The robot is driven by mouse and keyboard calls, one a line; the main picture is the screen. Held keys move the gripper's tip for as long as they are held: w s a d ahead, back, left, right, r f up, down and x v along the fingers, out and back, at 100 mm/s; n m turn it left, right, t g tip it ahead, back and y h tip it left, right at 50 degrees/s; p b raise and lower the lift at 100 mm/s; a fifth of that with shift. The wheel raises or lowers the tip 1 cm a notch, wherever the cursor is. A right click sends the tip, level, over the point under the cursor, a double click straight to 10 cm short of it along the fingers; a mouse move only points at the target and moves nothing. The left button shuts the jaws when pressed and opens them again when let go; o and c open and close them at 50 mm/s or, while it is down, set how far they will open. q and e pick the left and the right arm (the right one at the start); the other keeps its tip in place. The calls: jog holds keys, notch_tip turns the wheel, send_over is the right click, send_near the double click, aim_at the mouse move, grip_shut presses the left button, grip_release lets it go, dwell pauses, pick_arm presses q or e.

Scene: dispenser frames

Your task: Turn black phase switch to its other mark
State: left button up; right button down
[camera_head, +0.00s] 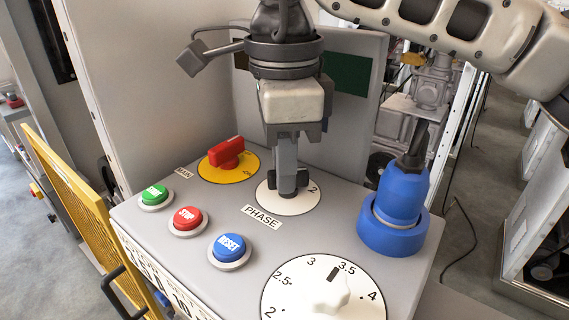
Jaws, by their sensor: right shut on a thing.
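The black phase switch (301,180) sits on a round white dial plate (289,206) on the grey control panel. A mark "2" shows at the plate's upper right; the other mark is hidden behind my gripper. My right gripper (288,188) points down onto the switch and is shut on its handle. The fingers hide most of the handle, so its exact angle is hard to tell. A label reading "PHASE" (262,216) lies in front of the dial. My left gripper is not in view.
A red main switch on a yellow plate (245,174) is at the left. Green (154,195), red (188,219) and blue (229,248) buttons line the left side. A white numbered dial (290,300) is in front. A blue plug in its socket (393,232) stands at the right.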

jog(key=shift+r, duration=0.1)
dwell(0.4)
jog(key=c, duration=1.4)
grip_release()
jog(key=shift+c, duration=0.2)
notch_tip(320, 180, up, 16)
jog(key=p, duration=0.3)
